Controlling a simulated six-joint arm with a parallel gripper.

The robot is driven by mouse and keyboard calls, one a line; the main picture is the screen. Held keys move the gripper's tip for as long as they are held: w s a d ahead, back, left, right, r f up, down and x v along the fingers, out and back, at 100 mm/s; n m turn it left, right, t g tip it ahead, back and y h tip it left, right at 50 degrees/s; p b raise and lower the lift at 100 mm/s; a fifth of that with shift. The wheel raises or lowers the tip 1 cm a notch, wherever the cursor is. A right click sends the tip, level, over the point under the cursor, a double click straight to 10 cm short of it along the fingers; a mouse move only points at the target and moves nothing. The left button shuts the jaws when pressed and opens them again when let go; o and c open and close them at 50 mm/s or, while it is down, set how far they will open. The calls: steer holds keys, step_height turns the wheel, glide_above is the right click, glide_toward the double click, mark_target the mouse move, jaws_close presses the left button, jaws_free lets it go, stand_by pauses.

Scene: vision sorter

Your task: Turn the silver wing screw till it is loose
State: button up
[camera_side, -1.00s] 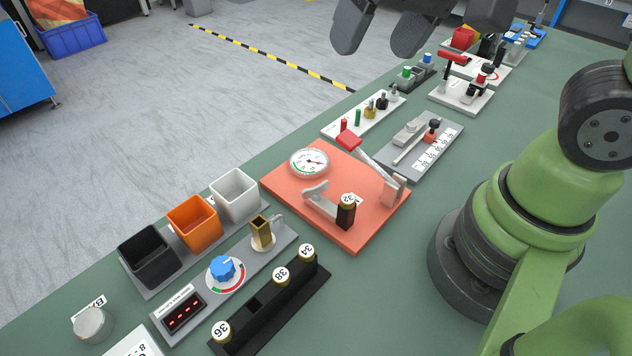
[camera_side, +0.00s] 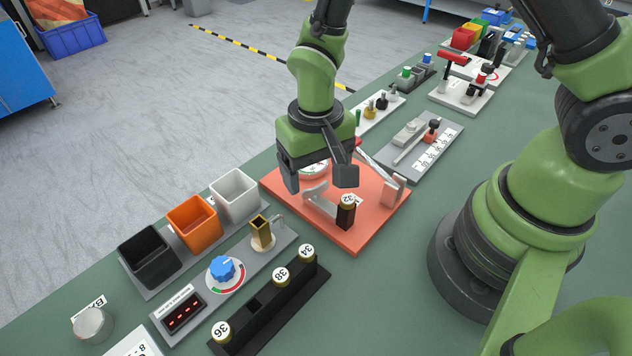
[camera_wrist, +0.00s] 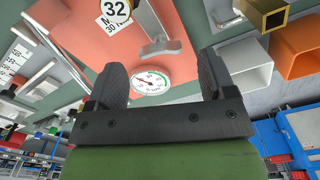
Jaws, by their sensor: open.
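The silver wing screw (camera_side: 314,191) is on a holder on the salmon-red plate (camera_side: 355,240), beside a dark block (camera_side: 346,216) with a round cap marked 32. In the wrist view the wing screw (camera_wrist: 160,47) lies beyond the fingertips, with the cap (camera_wrist: 116,9) to its left. My gripper (camera_side: 318,180) points down over the plate, near the wing screw. Its two dark fingers are apart and nothing is between them. In the wrist view my gripper (camera_wrist: 160,72) is open, with the dial gauge (camera_wrist: 151,81) showing between the fingers. The wing screw appears untouched.
A silver lever (camera_side: 375,164) stands on the plate's right side. The dial gauge (camera_side: 313,169) is partly hidden behind my gripper. A white bin (camera_side: 235,200), an orange bin (camera_side: 194,226) and a black bin (camera_side: 150,262) stand left. A dark rack (camera_side: 262,322) lies in front.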

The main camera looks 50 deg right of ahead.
mark_target(316, 186)
steer(key=shift+f, duration=1.75)
steer(key=c, duration=0.9)
steer(key=shift+c, duration=0.2)
